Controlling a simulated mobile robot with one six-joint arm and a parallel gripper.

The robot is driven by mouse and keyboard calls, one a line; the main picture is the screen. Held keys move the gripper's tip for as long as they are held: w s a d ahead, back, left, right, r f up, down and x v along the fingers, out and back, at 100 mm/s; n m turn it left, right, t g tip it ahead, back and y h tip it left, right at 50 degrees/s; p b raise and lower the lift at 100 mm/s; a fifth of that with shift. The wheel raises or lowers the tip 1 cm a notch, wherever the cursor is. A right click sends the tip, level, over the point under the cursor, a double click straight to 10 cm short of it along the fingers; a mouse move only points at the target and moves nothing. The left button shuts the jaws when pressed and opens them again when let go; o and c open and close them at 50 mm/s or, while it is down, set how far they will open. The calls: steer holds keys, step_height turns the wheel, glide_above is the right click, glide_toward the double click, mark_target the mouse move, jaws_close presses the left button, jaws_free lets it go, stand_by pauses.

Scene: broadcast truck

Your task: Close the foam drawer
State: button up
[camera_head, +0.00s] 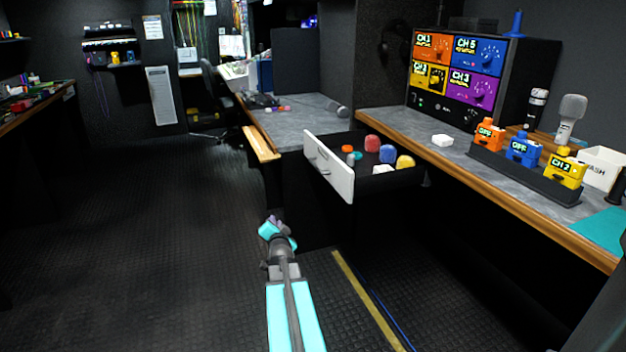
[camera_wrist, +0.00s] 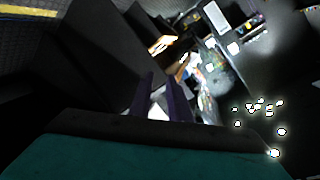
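The foam drawer (camera_head: 328,170) is pulled out from under the desk in the head view. It has a white front panel with a handle (camera_head: 322,153). Its dark tray holds several coloured foam pieces, among them a red one (camera_head: 372,143), a blue one (camera_head: 388,154) and a yellow one (camera_head: 405,162). My gripper (camera_head: 277,226) is in front of the drawer, lower and to the left of its front panel, apart from it. In the wrist view my gripper's two dark purple fingers (camera_wrist: 162,82) stand apart with a gap between them, and I see nothing held.
The wood-edged desk (camera_head: 405,128) runs above and to the right of the drawer, with a colourful channel monitor (camera_head: 458,68) and a dark rack of orange, blue and yellow packs (camera_head: 525,170). A wooden-edged desk section (camera_head: 262,143) lies left. The dark floor (camera_head: 150,220) on the left is clear.

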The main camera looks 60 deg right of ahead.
mark_target(314, 165)
steer(key=s+d+r+m+t+h+b, duration=0.1)
steer(key=s+d+r+m+h+b, duration=0.3)
steer(key=s+d+r, duration=0.6)
steer(key=shift+d+r+h+b, duration=0.55)
steer(key=shift+r+h+b, duration=0.25)
steer(key=shift+b, duration=0.05)
steer(key=shift+w+d, duration=0.1)
steer(key=shift+b+x, duration=1.55)
steer(key=shift+x, duration=5.25)
jaws_close()
